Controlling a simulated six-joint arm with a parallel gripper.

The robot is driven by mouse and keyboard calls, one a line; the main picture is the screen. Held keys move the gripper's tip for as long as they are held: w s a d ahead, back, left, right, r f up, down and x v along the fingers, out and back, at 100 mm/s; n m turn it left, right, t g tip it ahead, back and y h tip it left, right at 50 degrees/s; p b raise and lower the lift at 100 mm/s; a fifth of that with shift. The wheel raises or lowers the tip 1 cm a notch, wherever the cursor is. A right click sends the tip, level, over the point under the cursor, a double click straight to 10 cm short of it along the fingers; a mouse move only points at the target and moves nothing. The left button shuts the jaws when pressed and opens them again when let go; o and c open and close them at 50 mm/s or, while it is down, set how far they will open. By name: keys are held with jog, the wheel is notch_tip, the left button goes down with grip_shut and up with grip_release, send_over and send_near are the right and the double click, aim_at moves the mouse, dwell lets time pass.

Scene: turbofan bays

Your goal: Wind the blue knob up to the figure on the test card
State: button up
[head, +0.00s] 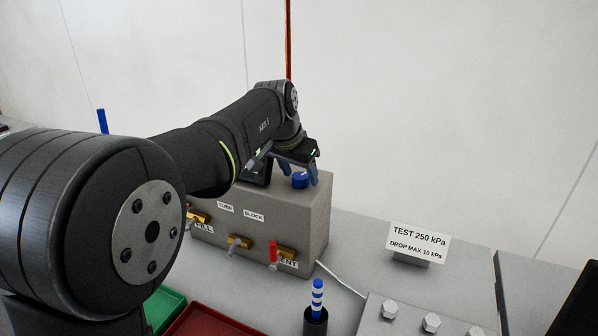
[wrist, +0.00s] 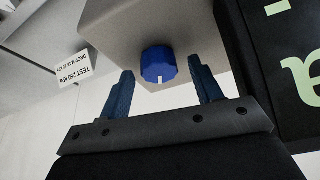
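The blue knob (head: 300,179) stands on top of the grey block (head: 270,216). It also shows in the wrist view (wrist: 158,66), with a white pointer mark on its side. My gripper (wrist: 163,80) is open, with one blue finger on each side of the knob and a gap to both. In the head view my gripper (head: 299,172) is over the block's top, partly hidden by my own arm. The test card (head: 418,242) reads TEST 250 kPa, DROP MAX 10 kPa. I cannot make out a gauge reading.
Brass valves (head: 238,243) line the block's front, one with a red handle (head: 273,252). A dark cup (head: 315,322) holds a blue-and-white striped stick. Green (head: 164,308) and red (head: 205,322) trays lie in front. A plate with several bolts (head: 431,323) is at front right.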

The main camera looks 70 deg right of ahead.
jog(key=shift+r, duration=0.1)
jog(key=v, duration=1.7)
jog(key=shift+r, duration=0.2)
jog(key=shift+s, duration=0.1)
jog(key=d+f+n, duration=0.1)
jog(key=d+f, duration=0.1)
jog(key=f, duration=0.3)
jog(key=d+f+n+t, duration=0.1)
jog(key=d+f+n, duration=0.1)
jog(key=f, duration=0.4)
jog(key=s+d+f+n+t, duration=0.1)
jog(key=d+f+n, duration=0.1)
jog(key=f, duration=0.3)
jog(key=shift+s+d+f, duration=0.15)
jog(key=shift+d+f, duration=0.1)
jog(key=shift+d, duration=0.05)
jog(key=c, duration=1)
